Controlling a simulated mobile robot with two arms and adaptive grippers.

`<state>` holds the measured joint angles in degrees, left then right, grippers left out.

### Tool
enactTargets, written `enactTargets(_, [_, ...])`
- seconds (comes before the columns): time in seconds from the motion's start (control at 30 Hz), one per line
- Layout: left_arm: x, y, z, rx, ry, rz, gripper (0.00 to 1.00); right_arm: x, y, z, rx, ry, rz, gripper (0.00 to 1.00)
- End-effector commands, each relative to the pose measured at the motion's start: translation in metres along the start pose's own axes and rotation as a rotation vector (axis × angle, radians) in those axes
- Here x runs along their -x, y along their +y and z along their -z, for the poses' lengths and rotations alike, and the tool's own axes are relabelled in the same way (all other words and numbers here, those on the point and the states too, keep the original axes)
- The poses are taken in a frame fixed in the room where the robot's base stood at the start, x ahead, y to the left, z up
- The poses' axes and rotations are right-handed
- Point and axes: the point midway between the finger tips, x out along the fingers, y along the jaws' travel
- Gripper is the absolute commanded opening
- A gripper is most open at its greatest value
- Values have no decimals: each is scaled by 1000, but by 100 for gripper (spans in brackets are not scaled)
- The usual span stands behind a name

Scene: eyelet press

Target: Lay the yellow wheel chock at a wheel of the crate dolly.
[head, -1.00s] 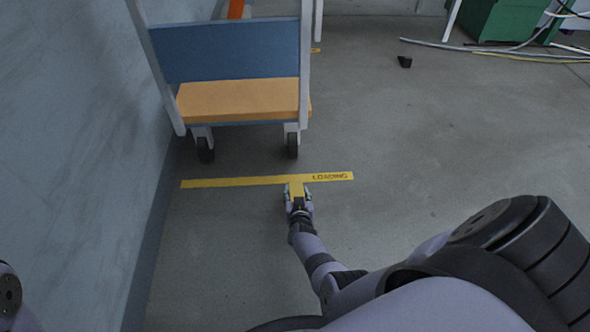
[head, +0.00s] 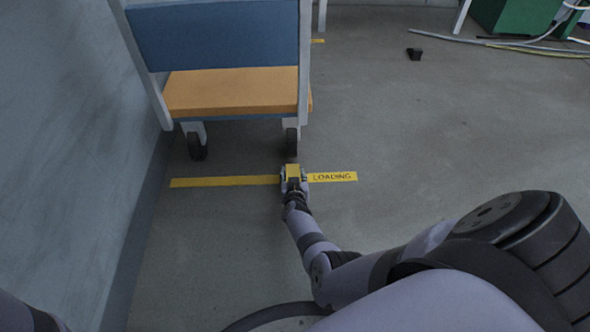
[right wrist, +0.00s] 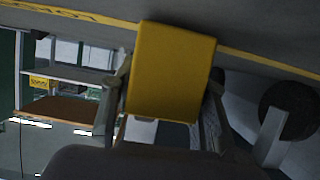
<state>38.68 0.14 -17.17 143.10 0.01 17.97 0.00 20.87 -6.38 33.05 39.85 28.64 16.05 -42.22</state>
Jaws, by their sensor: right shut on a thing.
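The yellow wheel chock (head: 293,170) is held in my right gripper (head: 293,178), low over the floor at the yellow line. In the right wrist view the chock (right wrist: 172,72) sits between the two fingers of the gripper (right wrist: 160,112). The crate dolly (head: 235,92) has a blue panel and an orange deck. Its near right wheel (head: 291,142) is just beyond the chock, with a small gap in the head view. Its near left wheel (head: 197,146) is farther left. A dark wheel (right wrist: 290,110) shows right of the chock in the wrist view. My left gripper is out of view.
A yellow floor line (head: 225,182) marked LOADING crosses in front of the dolly. A grey-blue wall (head: 70,130) stands close on the left. The floor to the right is clear.

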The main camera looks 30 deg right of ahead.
Motion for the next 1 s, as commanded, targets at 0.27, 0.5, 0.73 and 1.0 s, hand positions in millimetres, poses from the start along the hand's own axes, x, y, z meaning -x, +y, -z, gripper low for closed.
enactTargets(0.27, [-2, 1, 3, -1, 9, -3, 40, -1, -1, 0, -1, 3, -1, 0])
enactTargets(0.5, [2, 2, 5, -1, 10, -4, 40, -4, -1, -5, -1, 3, -1, 0])
enactTargets(0.73, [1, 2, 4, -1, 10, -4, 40, -3, 0, -5, -1, 1, -1, 56])
enactTargets(1.0, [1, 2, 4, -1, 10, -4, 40, -3, 0, -5, -1, 1, -1, 61])
